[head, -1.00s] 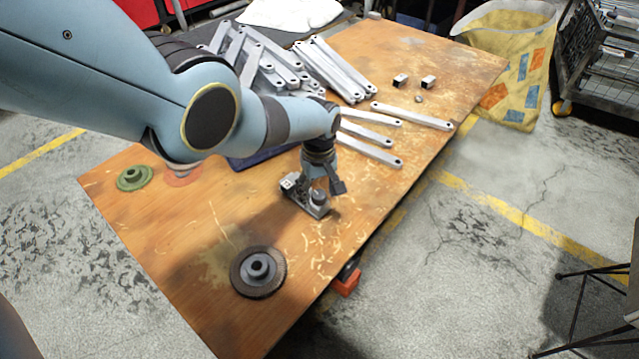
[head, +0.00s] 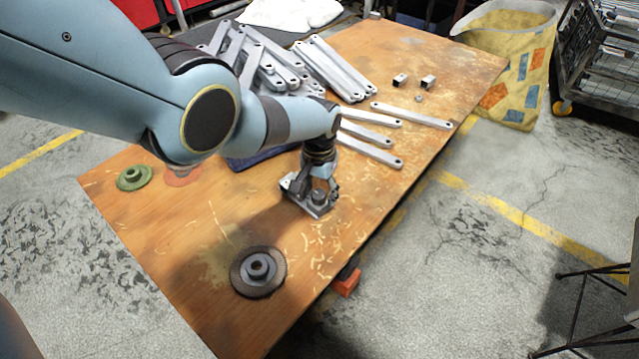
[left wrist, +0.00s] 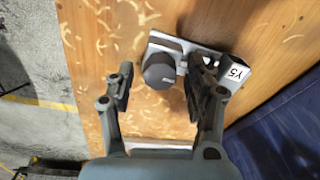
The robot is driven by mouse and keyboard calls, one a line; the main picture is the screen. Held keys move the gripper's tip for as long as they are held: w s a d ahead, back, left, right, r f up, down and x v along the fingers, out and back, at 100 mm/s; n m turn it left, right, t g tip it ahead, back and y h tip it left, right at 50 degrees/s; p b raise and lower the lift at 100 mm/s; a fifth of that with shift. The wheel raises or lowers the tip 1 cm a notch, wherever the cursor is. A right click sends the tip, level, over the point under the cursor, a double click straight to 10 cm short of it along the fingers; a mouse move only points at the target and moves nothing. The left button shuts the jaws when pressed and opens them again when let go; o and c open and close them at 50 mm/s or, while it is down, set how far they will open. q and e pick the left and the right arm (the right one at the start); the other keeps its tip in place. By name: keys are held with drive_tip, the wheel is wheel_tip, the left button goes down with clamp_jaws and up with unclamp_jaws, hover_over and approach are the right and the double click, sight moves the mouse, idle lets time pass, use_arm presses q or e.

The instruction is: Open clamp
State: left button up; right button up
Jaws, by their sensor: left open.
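The clamp (head: 316,210) is a small grey metal plate with a dark round knob on the wooden table. In the left wrist view the clamp's plate (left wrist: 174,43) carries a white "Y5" label at its right end, and the knob (left wrist: 158,70) is seen end-on. My left gripper (head: 322,190) points down over the clamp. In the left wrist view its fingers (left wrist: 163,88) are open, with the knob showing between them, nearer the right finger. The right finger hides part of the plate. Whether a finger touches the knob cannot be told. My right gripper is not in view.
A dark flanged disc (head: 258,272) lies nearer on the table, a green one (head: 134,177) at its left edge. Several metal bars (head: 370,155) and two small blocks (head: 428,82) lie farther back. An orange part (head: 347,283) sits at the table edge.

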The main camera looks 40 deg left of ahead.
use_arm(q)
drive_tip(key=m, duration=0.4)
drive_tip(key=shift+m, duration=0.3)
drive_tip(key=m, duration=0.3)
drive_tip(key=shift+c, duration=0.3)
drive_tip(key=c, duration=1)
